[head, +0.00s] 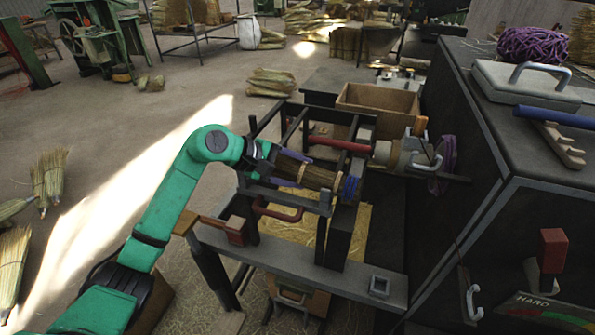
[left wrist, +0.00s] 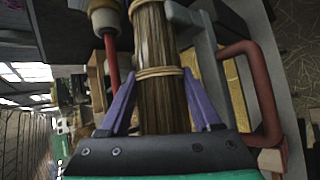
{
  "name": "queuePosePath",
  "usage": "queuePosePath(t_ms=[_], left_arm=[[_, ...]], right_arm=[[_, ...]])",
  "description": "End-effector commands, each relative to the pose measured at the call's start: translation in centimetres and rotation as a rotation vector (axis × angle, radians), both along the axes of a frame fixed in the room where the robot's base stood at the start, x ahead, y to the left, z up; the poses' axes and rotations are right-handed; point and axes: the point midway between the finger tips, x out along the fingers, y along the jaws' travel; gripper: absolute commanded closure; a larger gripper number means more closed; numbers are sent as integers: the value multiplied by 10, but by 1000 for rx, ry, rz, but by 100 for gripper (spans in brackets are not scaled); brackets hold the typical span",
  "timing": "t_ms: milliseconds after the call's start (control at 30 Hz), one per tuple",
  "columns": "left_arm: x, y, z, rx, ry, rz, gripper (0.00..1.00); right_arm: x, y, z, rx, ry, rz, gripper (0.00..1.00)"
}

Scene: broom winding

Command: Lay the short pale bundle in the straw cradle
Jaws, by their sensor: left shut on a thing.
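My left gripper (head: 284,170) reaches in from the left over the bench frame. Its purple fingers (left wrist: 122,105) are shut on a straw bundle (head: 312,176), one on each side. In the left wrist view the bundle (left wrist: 156,60) is brownish straw tied with pale cord in bands. It points away from the gripper, toward a blue banded part (head: 350,188). A grey upright support (head: 325,203), which may be part of the straw cradle, stands beside the bundle. I cannot tell whether the bundle touches it. My right gripper is not in view.
A red bar (head: 340,145) and a pale cylinder (head: 392,154) lie just beyond the bundle. A red-brown handle (head: 277,212) stands at the near side. A wooden box (head: 378,100) sits behind. A dark cabinet (head: 500,150) closes off the right.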

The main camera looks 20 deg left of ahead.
Motion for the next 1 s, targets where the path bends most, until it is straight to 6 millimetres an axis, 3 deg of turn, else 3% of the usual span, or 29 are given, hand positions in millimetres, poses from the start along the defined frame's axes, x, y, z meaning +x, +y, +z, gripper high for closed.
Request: queuePosePath(t_ms=[100, 133, 200, 567, 733, 1000], left_arm=[[0, 0, 0, -1, -1, 0, 100], [0, 0, 0, -1, -1, 0, 24], [0, 0, 0, -1, -1, 0, 0], [-5, 7, 4, 2, -1, 1, 0], [-22, 31, 22, 6, -2, 4, 0], [-61, 77, 67, 5, -2, 3, 0]], right_arm=[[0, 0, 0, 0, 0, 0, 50], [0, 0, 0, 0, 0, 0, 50], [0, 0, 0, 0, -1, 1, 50], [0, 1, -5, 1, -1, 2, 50], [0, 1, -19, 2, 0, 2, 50], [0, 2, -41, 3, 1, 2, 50]])
